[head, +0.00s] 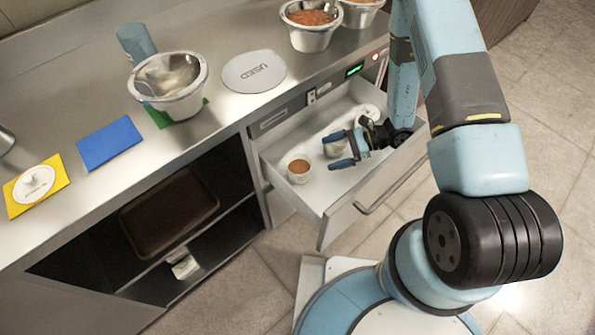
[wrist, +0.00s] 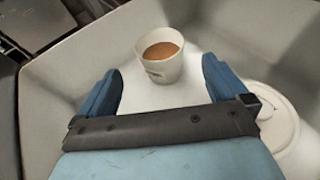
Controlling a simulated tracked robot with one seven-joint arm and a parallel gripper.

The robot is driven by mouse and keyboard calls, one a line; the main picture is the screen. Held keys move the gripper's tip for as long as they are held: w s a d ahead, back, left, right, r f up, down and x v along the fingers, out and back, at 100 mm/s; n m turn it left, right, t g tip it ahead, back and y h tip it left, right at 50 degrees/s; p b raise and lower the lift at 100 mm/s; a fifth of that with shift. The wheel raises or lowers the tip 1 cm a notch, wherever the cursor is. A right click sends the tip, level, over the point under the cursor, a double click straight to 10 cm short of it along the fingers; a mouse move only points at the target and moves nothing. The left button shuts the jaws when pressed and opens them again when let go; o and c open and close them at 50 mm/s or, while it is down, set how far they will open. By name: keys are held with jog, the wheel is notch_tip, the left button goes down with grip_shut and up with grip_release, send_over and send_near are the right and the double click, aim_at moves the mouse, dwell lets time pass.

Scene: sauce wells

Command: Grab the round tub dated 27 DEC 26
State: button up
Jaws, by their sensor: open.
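A round white tub (head: 299,171) with orange-brown sauce stands upright near the left end of the open drawer. A similar open tub (wrist: 160,57) is just ahead of my fingertips in the wrist view, with a small label on its side too blurred to read. My gripper (head: 331,152) is inside the drawer space, its two blue fingers apart and pointing left. In the wrist view my gripper (wrist: 161,85) has nothing clasped. A white-lidded round tub (head: 369,112) stands behind my gripper. No date is readable.
The drawer's front wall (head: 345,212) and sides surround the tubs. On the counter are a grey USED disc (head: 254,71), a metal bowl (head: 168,84), sauce wells (head: 311,26), a blue mat (head: 110,143) and a yellow mat (head: 20,205) with a white lid.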

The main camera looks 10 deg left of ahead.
aim_at(299, 163)
jog(key=x, duration=0.6)
jog(key=shift+s+a+f, duration=0.15)
jog(key=shift+a, duration=0.1)
jog(key=shift+f+x, duration=0.2)
jog(key=shift+x, duration=2.5)
jog(key=shift+d, duration=0.1)
jog(key=c, duration=1)
jog(key=shift+r, duration=0.1)
